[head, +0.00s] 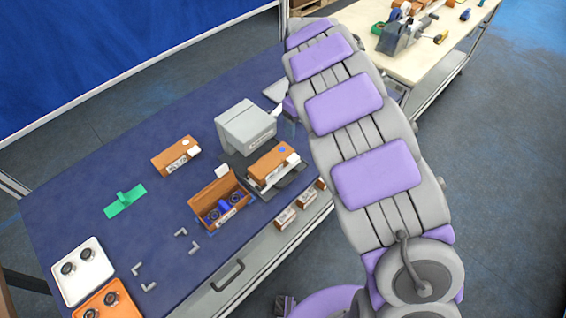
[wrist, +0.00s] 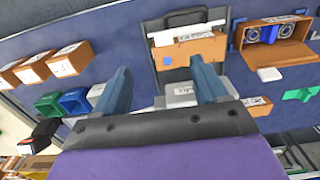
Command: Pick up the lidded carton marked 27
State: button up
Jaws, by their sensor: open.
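I cannot read a 27 on any carton. A closed brown carton with a white label and a blue mark (head: 268,160) sits on a dark platform beside a grey box-shaped device. It also shows in the wrist view (wrist: 190,50), beyond my fingertips. Another closed brown carton (head: 170,153) lies on the table to the left. An open carton (head: 208,212) holds dark and blue round parts; the wrist view shows it at the upper right (wrist: 272,54). My gripper (wrist: 162,75) is open and empty, its blue fingers apart from the carton. My arm hides most of it in the head view.
The grey device (head: 245,128) stands behind the platform. A green piece (head: 125,202), grey fittings (head: 194,247), a white tray (head: 82,262) and an orange tray (head: 105,300) lie left. A cream workbench (head: 455,22) stands at the back right.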

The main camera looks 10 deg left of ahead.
notch_tip(320, 180, down, 7)
jog(key=a+b, duration=0.1)
jog(key=a, duration=0.1)
send_over(295, 159)
jog(key=f, duration=0.5)
jog(key=shift+s+d+f+b, duration=0.1)
jog(key=shift+d+f+b, duration=0.1)
jog(key=shift+b, duration=0.2)
jog(key=shift+a+f, duration=0.2)
jog(key=shift+f, duration=0.25)
jog(key=f, duration=0.2)
jog(key=f+b, duration=0.1)
jog(key=shift+a+f, duration=0.3)
jog(key=shift+d+f, duration=0.1)
jog(key=shift+f, duration=0.25)
jog(key=shift+d, duration=0.35)
jog(key=shift+a, duration=0.35)
jog(key=c, duration=0.8)
jog(key=shift+d, duration=0.2)
jog(key=c, duration=0.4)
